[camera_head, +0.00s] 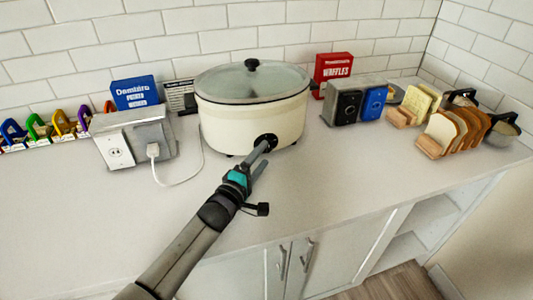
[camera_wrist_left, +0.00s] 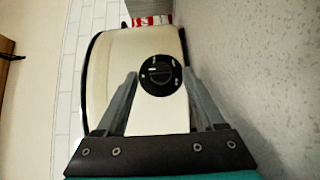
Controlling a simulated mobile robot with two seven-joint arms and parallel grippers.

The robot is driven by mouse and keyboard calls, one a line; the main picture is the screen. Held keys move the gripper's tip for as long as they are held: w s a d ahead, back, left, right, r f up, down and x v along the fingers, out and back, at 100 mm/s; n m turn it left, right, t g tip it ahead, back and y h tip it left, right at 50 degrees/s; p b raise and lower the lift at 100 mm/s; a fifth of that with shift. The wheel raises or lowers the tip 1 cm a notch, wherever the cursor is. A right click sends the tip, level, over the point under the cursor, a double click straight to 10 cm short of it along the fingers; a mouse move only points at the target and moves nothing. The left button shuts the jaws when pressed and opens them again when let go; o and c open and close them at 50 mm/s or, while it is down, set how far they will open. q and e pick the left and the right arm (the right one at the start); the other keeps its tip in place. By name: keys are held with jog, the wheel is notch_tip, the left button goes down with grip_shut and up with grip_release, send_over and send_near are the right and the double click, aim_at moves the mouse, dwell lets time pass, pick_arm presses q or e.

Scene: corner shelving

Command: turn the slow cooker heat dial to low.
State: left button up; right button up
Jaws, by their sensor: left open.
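The slow cooker (camera_head: 225,122) is a cream pot with a glass lid and black knob, standing on the counter against the tiled wall. Its black heat dial (camera_wrist_left: 160,75) faces the left wrist camera, with small white markings too blurred to read. In the head view the dial (camera_head: 266,138) is partly covered by my left gripper. My left gripper (camera_head: 263,157) is open, with its fingers in front of the cooker. In the left wrist view the fingers (camera_wrist_left: 160,88) stand on either side of the dial, and I cannot tell whether they touch it. My right gripper does not show.
A white outlet box (camera_head: 115,152) with a plugged-in cord stands left of the cooker. A toaster (camera_head: 340,103), a red waffle box (camera_head: 333,67) and bread racks (camera_head: 436,144) stand to the right. The front counter is clear.

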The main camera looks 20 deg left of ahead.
aim_at(268, 149)
pick_arm(q)
jog(key=shift+w+d+b, duration=0.15)
jog(key=shift+w, duration=0.65)
jog(key=shift+w+d+b, duration=0.15)
jog(key=shift+w, duration=0.6)
grip_shut()
